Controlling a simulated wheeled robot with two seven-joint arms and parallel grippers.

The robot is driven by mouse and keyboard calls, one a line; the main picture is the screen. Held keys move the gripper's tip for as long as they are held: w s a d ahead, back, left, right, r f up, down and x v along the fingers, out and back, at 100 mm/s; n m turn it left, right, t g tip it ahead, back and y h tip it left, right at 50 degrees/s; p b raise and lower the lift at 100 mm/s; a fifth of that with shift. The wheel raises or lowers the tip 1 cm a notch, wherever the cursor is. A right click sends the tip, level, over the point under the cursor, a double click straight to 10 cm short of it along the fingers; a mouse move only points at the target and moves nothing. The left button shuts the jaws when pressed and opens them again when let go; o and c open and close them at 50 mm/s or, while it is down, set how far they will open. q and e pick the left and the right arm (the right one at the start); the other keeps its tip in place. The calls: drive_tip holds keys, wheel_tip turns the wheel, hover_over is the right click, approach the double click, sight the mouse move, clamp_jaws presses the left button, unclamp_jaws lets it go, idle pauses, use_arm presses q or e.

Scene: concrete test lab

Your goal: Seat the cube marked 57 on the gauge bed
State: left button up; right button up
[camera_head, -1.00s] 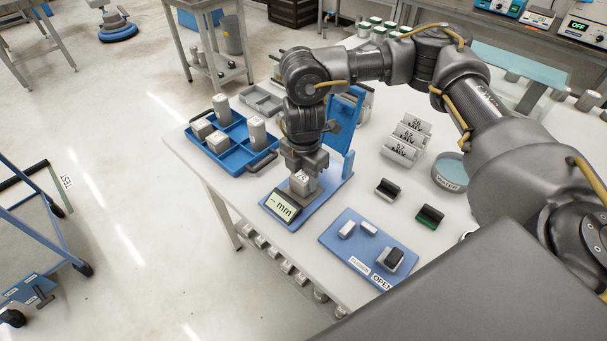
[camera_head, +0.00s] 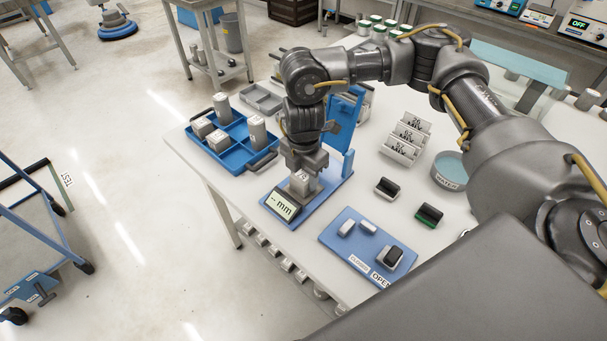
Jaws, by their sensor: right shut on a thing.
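My right gripper (camera_head: 303,168) points down over the blue gauge and is shut on a pale cube (camera_head: 303,184). The cube is at the gauge bed, just behind the display (camera_head: 283,206), which reads "-- mm". The marking on the cube is too small to read surely. I cannot tell whether the cube touches the bed, as the gripper and display hide its underside. The blue gauge base (camera_head: 325,192) shows to the right of the cube, with a blue upright plate (camera_head: 344,115) behind. My left gripper is not in view.
A blue tray (camera_head: 236,158) with several pale blocks and cylinders stands to the left. A blue board (camera_head: 338,243) with small blocks lies in front right. Labelled card holders (camera_head: 405,140), two dark-topped blocks (camera_head: 387,187) and a round "WATER" dish (camera_head: 450,172) stand to the right.

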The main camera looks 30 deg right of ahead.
drive_tip(key=shift+f, duration=0.15)
drive_tip(key=o, duration=1.3)
drive_tip(key=shift+o, duration=0.2)
wheel_tip(320, 180, up, 5)
drive_tip(key=p, duration=0.5)
